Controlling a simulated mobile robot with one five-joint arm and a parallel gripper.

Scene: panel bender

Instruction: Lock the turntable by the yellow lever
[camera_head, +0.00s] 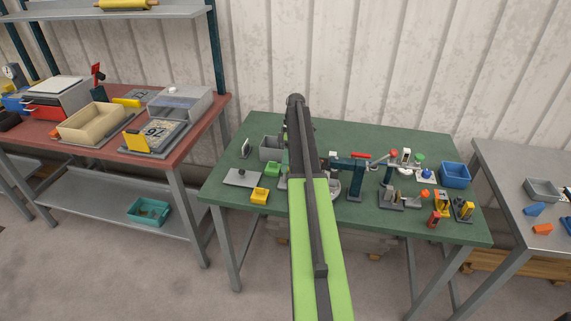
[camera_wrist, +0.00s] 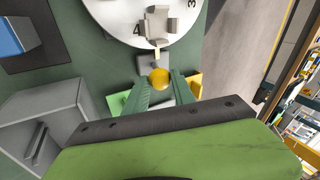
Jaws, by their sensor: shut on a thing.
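The turntable (camera_wrist: 120,14) is a pale disc at the top of the wrist view, with the numbers 3 and 4 and a grey fixture (camera_wrist: 158,24) on it. The yellow lever (camera_wrist: 159,77) ends in a round knob just outside the disc's rim, beside a small grey block (camera_wrist: 150,62). My gripper (camera_wrist: 160,82) has its two green fingers on either side of the knob and is shut on it. In the head view my arm covers the gripper and lever, and only a sliver of the turntable (camera_head: 335,187) shows.
The green table (camera_head: 225,202) carries a grey bin (camera_head: 270,149), a yellow block (camera_head: 259,195) and a green block (camera_head: 272,169) left of my arm. A teal device (camera_head: 354,178), several small fixtures and a blue bin (camera_head: 455,174) stand right. Other benches flank the table.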

